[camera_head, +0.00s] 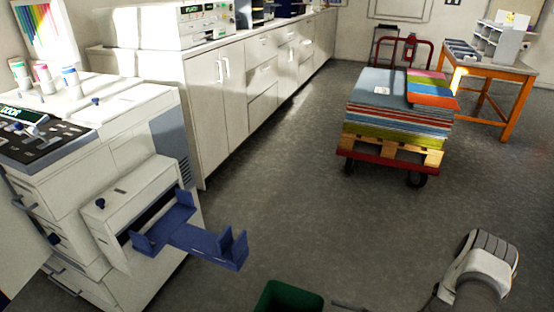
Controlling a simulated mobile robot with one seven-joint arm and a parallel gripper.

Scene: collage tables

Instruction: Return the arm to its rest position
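Part of my arm shows at the lower right of the head view, a pale rounded link with a grey ribbed end. It is above the floor (300,190) and apart from the furniture. I cannot make out gripper fingers; the rest of the arm is cut off by the bottom edge. A thin dark piece shows at the bottom edge left of the arm, too little to identify.
A white printing machine (130,150) with a blue tray (205,240) stands at left. A green bin (288,298) is at the bottom edge. A red cart (385,160) bears stacked sheets (395,115). White cabinets (215,100) line the wall; an orange-legged table (510,70) stands back right. The middle floor is clear.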

